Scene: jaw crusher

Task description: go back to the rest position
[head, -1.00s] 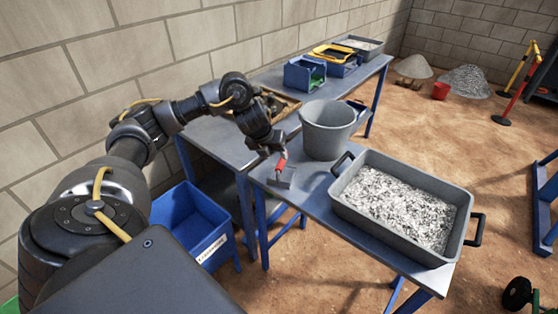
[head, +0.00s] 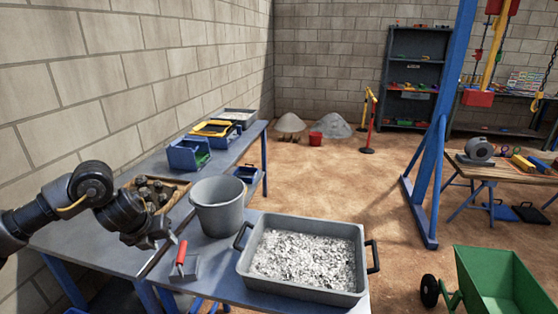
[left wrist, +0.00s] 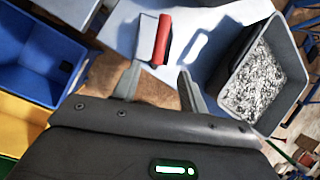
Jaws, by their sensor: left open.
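My left gripper (head: 157,245) is open and empty in the head view, just left of a small scoop with a red handle (head: 181,254). The scoop lies on the blue-grey table, its grey metal pan (head: 186,270) toward the front. In the left wrist view the open fingers (left wrist: 157,86) show with nothing between them. The red handle (left wrist: 162,40) lies beyond their tips, apart from them. My right gripper is not in view.
A wooden box of dark rocks (head: 180,185) is behind the gripper. A green cart (head: 495,282) stands at right. Sandy floor is open in the middle.

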